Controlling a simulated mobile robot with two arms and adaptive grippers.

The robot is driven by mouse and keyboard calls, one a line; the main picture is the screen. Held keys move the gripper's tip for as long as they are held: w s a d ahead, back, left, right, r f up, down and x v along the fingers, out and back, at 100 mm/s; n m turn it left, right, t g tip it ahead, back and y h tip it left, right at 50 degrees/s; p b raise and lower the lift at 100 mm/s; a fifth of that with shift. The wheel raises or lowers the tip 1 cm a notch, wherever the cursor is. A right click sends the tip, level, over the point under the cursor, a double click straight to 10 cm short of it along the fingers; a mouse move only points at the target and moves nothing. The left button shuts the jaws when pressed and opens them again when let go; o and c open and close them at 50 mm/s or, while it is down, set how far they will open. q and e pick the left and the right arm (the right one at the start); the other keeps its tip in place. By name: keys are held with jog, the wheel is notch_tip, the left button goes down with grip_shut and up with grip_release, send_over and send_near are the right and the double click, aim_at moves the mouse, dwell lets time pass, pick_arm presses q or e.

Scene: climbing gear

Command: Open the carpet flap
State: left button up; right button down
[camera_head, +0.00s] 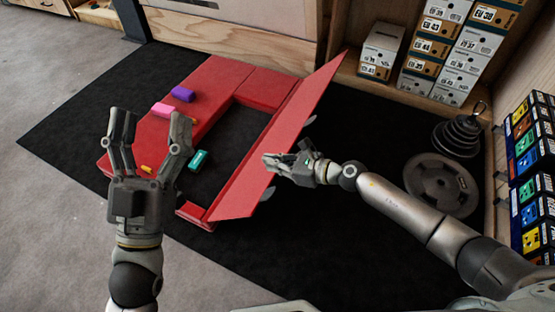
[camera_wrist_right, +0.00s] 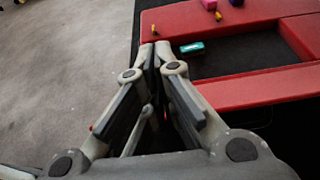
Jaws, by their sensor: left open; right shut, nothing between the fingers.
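The red carpet flap (camera_head: 290,130) is a long panel raised at a steep tilt along the right side of the red mat (camera_head: 215,75). The mat surrounds a dark opening (camera_head: 235,130). My right gripper (camera_head: 268,160) is shut and empty, overlapping the flap's face in the head view; I cannot tell whether it touches. Its closed fingertips (camera_wrist_right: 155,47) show in the right wrist view, near a red strip (camera_wrist_right: 255,87) that may be the flap's edge. My left gripper (camera_head: 152,120) is open and empty, in front of the mat's left part, hiding some of it.
Purple (camera_head: 183,93), pink (camera_head: 163,110) and teal (camera_head: 198,160) blocks lie on or in the mat. Shoe boxes (camera_head: 435,40) stand on a wooden shelf behind. Weight plates (camera_head: 440,185) lie at right beside a box rack (camera_head: 532,165).

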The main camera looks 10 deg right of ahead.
pick_arm(q)
jog(key=shift+w+f+g, duration=0.55)
jog(key=shift+f+g, duration=0.15)
jog(key=shift+f, duration=0.15)
pick_arm(e)
jog(key=shift+s+d+r, duration=0.4)
jog(key=shift+d, duration=0.1)
